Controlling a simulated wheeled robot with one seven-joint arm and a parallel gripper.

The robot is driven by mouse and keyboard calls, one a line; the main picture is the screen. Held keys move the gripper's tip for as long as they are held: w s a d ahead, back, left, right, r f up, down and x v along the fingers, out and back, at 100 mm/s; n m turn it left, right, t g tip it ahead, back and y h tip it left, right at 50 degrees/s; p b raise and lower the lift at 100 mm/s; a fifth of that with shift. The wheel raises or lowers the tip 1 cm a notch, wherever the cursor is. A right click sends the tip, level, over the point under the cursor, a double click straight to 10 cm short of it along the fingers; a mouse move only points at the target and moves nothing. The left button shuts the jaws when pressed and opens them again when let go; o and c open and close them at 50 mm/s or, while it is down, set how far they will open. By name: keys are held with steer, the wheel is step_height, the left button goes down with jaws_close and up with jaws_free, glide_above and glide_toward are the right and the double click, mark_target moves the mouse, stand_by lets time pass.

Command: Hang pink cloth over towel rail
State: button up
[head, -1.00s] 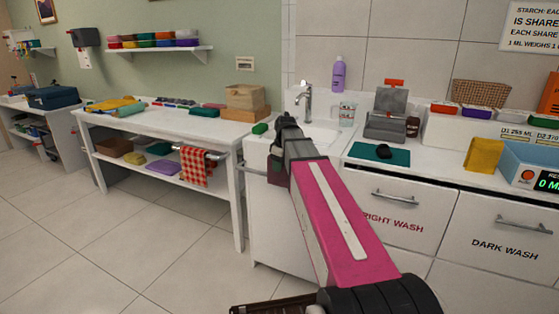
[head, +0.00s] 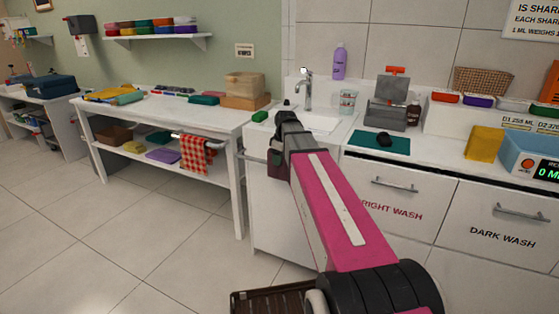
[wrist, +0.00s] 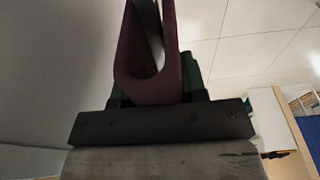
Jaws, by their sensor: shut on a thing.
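The pink cloth (wrist: 142,88) looks dark maroon in the wrist view, folded into a loop at my gripper (wrist: 158,82). My gripper is shut on it; its green fingers show partly behind the cloth. In the head view my arm reaches toward the front of the sink cabinet, and a small dark red patch shows under the wrist. The fingertips are hidden there. A chrome towel rail (head: 215,156) runs along the front right of the white table, left of my arm. A red checked towel (head: 196,155) hangs over part of it.
The white table (head: 170,112) holds cloths and wooden boxes, with folded cloths on its lower shelf. The sink cabinet (head: 283,215) and washing drawers (head: 405,200) stand to the right. A brown slatted crate (head: 270,302) is at the bottom. The floor at left is clear.

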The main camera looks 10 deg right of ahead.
steer(key=o, duration=1.1)
steer(key=shift+r, duration=0.1)
steer(key=r, duration=0.3)
steer(key=d+r, duration=0.1)
steer(key=r, duration=0.3)
steer(key=s+r, duration=0.1)
steer(key=r, duration=0.2)
steer(key=shift+d+r, duration=0.15)
steer(key=shift+r, duration=0.1)
